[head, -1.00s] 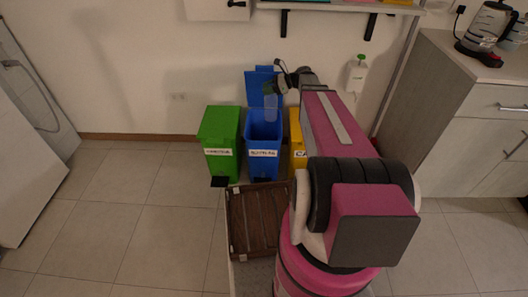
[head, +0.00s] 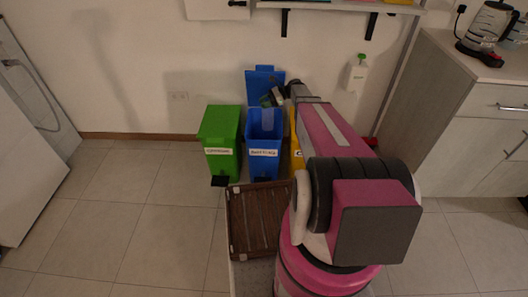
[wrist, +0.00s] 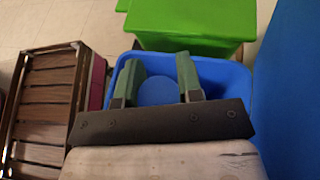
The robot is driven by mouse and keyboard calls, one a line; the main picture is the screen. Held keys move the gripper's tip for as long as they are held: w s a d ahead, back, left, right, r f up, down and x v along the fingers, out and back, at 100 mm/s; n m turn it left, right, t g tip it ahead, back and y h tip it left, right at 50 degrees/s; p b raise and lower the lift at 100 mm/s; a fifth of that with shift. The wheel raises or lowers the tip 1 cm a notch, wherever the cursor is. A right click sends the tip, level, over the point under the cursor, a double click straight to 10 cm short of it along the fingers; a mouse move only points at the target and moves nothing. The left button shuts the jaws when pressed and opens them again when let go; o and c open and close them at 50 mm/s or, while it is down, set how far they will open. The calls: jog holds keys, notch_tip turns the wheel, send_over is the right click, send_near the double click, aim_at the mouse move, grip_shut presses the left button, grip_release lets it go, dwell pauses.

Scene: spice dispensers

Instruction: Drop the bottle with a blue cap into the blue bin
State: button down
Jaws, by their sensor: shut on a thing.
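The blue bin (head: 263,168) stands against the wall with its lid (head: 262,79) raised. My gripper (head: 270,99) is over its opening, pointing down. It is shut on a bottle (head: 267,119), which looks pale blue and translucent and hangs upright at the bin's mouth. In the wrist view the bottle's round blue cap (wrist: 157,91) sits between the two green fingers of my gripper (wrist: 158,72). The blue bin's rim (wrist: 240,82) surrounds them there. The bottle's lower part is hidden.
A green bin (head: 220,145) stands to the left of the blue bin and a yellow bin (head: 297,158) to the right, partly behind my arm. A brown slatted crate (head: 253,222) is in front. The tiled floor (head: 120,220) at left is clear.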

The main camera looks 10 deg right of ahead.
notch_tip(320, 180, down, 3)
jog(key=shift+f, duration=0.1)
dwell(0.3)
jog(key=c, duration=0.7)
grip_release()
jog(key=d, duration=1)
jog(key=w+d+r, duration=0.1)
jog(key=d, duration=0.3)
jog(key=shift+w+d+r, duration=0.1)
jog(key=shift+d, duration=0.3)
